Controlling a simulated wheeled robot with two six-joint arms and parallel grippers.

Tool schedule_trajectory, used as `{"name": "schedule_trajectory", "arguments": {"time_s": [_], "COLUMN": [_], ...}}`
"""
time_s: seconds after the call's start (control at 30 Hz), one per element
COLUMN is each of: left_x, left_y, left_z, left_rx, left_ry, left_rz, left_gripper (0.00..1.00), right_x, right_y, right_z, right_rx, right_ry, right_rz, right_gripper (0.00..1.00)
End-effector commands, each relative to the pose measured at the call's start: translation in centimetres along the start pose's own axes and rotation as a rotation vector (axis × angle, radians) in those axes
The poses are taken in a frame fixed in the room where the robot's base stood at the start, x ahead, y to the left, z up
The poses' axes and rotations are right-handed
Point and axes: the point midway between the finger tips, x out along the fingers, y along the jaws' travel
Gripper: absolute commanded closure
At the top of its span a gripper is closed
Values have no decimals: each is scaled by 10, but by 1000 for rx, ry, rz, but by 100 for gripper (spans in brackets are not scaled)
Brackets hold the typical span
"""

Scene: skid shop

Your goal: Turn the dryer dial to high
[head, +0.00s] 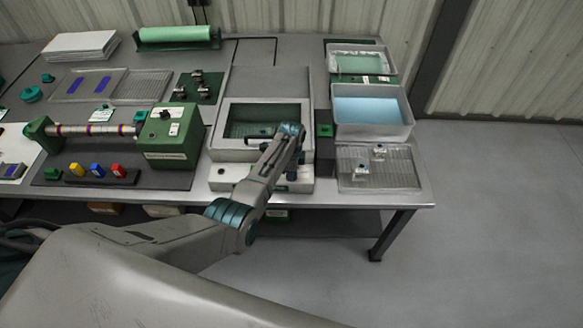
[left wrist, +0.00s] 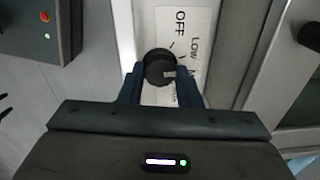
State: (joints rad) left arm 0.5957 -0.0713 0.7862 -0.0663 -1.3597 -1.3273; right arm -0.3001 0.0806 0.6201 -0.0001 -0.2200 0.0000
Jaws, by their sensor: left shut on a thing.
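The dryer (head: 216,150) is a pale box with a dark window, near the front edge of the bench. In the left wrist view its dial (left wrist: 157,66) is a round black knob on a white label plate (left wrist: 198,22). The plate reads OFF and LOW; further lettering is partly hidden by a finger. A pale mark shows on the knob's right side, toward that lettering. My left gripper (left wrist: 160,76) is shut on the dial, one finger on each side. In the head view my left gripper (head: 291,168) is at the dryer's front right, and the dial is hidden.
A green machine with a roller (head: 172,135) stands left of the dryer. A tray of blue liquid (head: 407,128) and a clear ribbed tray (head: 405,178) are to the right. A small dark box with a green top (head: 325,130) stands close by the dryer's right side.

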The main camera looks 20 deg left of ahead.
Motion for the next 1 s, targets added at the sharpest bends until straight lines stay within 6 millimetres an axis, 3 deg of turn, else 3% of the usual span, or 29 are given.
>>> {"name": "schedule_trajectory", "arguments": {"time_s": [0.3, 1.0], "left_x": [-1, 0], "left_y": [-1, 0], "left_z": [0, 0], "left_rx": [299, 924], "left_ry": [8, 24], "left_rz": [-2, -2], "left_gripper": [92, 92], "right_x": [-9, -10], "right_y": [-1, -1], "right_z": [-1, -1], "right_rx": [1, 1], "right_ry": [0, 0], "right_rz": [-2, -2], "right_gripper": [33, 33]}}
